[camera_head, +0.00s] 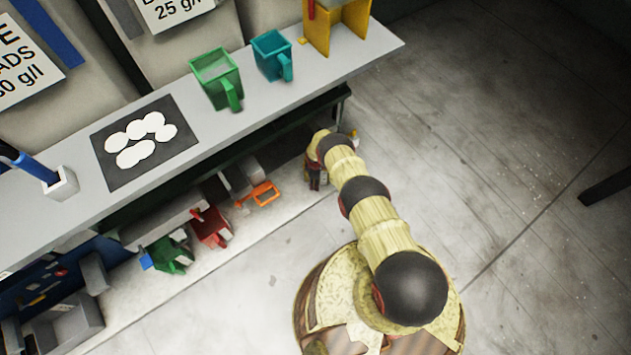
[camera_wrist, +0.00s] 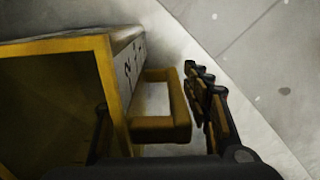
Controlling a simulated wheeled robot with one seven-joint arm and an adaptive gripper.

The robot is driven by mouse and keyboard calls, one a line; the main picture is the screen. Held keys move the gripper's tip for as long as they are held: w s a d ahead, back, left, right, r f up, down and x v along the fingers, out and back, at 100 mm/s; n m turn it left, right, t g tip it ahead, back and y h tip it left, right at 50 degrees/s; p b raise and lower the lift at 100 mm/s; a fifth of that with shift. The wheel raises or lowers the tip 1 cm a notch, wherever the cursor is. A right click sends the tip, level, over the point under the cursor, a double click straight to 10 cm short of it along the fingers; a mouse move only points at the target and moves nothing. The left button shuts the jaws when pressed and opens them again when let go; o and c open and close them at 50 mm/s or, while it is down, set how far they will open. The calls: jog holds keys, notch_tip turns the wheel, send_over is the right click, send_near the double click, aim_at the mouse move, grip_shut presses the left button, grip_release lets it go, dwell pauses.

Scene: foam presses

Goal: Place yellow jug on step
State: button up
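The yellow jug (camera_wrist: 112,85) fills the left and middle of the wrist view, with its dark open mouth, a pale side with dark marks and a square yellow handle (camera_wrist: 178,125). My gripper (camera_wrist: 150,90) has its dark fingers apart. The right finger is beside the handle with a visible gap; a dark part, probably the other finger, shows at the jug's mouth. In the head view my gripper (camera_head: 316,176) is low at the bench's edge, and the jug is mostly hidden there. The step (camera_head: 215,275) is the pale low strip below the bench.
A green jug (camera_head: 217,80), a teal jug (camera_head: 272,57) and a yellow holder (camera_head: 335,25) stand on the bench (camera_head: 240,115). A green jug (camera_head: 168,255), a red jug (camera_head: 211,228) and an orange-handled jug (camera_head: 260,193) stand below it. Open floor lies right.

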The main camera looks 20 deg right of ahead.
jog(key=shift+o, duration=0.2)
jog(key=shift+r, duration=0.1)
notch_tip(320, 180, up, 12)
jog(key=p, duration=0.5)
dwell(0.5)
